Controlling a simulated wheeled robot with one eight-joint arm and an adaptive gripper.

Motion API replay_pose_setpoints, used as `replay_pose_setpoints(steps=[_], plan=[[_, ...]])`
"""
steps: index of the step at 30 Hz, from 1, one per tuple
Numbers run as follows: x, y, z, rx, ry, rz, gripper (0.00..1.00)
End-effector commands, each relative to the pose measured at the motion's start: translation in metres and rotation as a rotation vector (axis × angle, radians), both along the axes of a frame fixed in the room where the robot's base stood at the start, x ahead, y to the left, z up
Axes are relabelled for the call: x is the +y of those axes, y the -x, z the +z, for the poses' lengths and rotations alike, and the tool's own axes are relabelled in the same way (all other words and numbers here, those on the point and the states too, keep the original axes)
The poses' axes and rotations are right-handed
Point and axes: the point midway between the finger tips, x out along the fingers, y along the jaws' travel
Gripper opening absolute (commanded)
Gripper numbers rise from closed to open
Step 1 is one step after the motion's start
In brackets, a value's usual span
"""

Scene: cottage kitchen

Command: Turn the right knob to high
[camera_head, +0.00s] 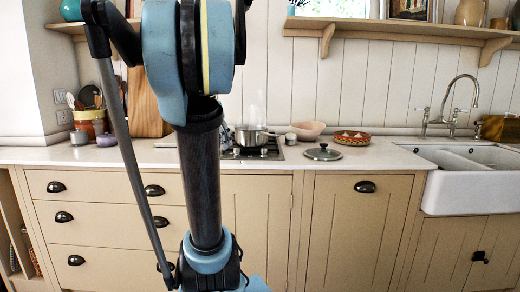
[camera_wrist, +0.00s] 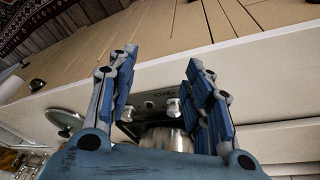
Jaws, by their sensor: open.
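In the wrist view, which looks upside down, two pale stove knobs show between my gripper's fingers: one knob (camera_wrist: 127,113) on the picture's left, on the pot lid's side, and another knob (camera_wrist: 173,107) on the picture's right. The right knob by the head view's layout seems to be the one nearer the lid. Both sit on the dark stove top (camera_wrist: 150,98). Their settings are too small to read. My gripper (camera_wrist: 160,58) is open with nothing between its fingertips. In the head view my arm partly hides the stove (camera_head: 268,153), and my gripper is out of view.
A metal pot (camera_head: 250,136) stands on the stove and also shows in the wrist view (camera_wrist: 166,138). A pot lid (camera_head: 322,153), a patterned dish (camera_head: 352,138) and a pink bowl (camera_head: 307,130) are to the right. The counter (camera_head: 395,155) is clear before the sink (camera_head: 470,185).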

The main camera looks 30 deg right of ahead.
Motion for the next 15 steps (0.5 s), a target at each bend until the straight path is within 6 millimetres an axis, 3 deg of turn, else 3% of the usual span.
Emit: replay_pose_setpoints(steps=[3,9,15], plan=[[-0.043,-0.026,0.032,-0.015,0.028,-0.179,0.46],[-0.107,-0.055,0.070,-0.046,0.077,-0.448,0.46],[-0.147,-0.070,0.090,-0.070,0.111,-0.607,0.46]])
